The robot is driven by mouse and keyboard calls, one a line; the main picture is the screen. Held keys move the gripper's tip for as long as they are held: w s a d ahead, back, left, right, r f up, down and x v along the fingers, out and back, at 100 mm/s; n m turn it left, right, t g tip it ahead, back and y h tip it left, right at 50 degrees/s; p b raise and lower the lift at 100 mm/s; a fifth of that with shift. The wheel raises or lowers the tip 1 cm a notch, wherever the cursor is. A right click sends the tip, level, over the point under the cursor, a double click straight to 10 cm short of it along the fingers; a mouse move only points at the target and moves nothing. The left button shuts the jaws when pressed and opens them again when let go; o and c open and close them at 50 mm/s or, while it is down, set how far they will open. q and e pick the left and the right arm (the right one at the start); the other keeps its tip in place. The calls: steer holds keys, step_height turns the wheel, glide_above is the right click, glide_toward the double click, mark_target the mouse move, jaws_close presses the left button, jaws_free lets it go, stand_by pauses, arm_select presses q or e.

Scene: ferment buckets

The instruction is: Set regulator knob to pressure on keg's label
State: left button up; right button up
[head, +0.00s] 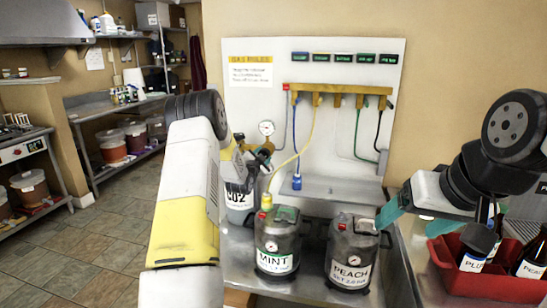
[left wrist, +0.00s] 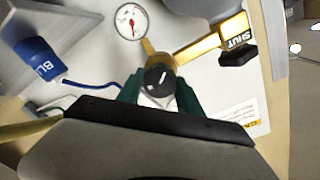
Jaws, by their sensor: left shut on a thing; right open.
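The dark round regulator knob (left wrist: 160,78) has a white pointer mark, tilted slightly right of up in the left wrist view. My left gripper (left wrist: 159,92) is shut on it, with green fingers on both sides. In the head view my left arm hides the knob. The pressure gauge (head: 267,128) has a white face and also shows in the left wrist view (left wrist: 131,21); its reading is too small to tell. The MINT keg (head: 277,245) and PEACH keg (head: 352,255) stand upright; PEACH's label seems to read "SET 2.0", MINT's setting is unclear. My right gripper (head: 391,208) is open beside the PEACH keg.
A yellow hose (head: 300,150) runs from the manifold (head: 340,88) to the MINT keg's top. A blue connector (head: 297,182) hangs free. The CO2 cylinder (head: 240,200) stands behind my left arm. A red crate (head: 470,280) with bottles is at the right.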

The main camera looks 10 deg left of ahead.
arm_select(q)
steer(key=m, duration=0.5)
stand_by(0.6)
steer(key=o, duration=1.4)
steer(key=shift+s, duration=0.15)
steer(key=s, duration=0.7)
steer(key=shift+s+a+r, duration=0.1)
steer(key=shift+s, duration=0.2)
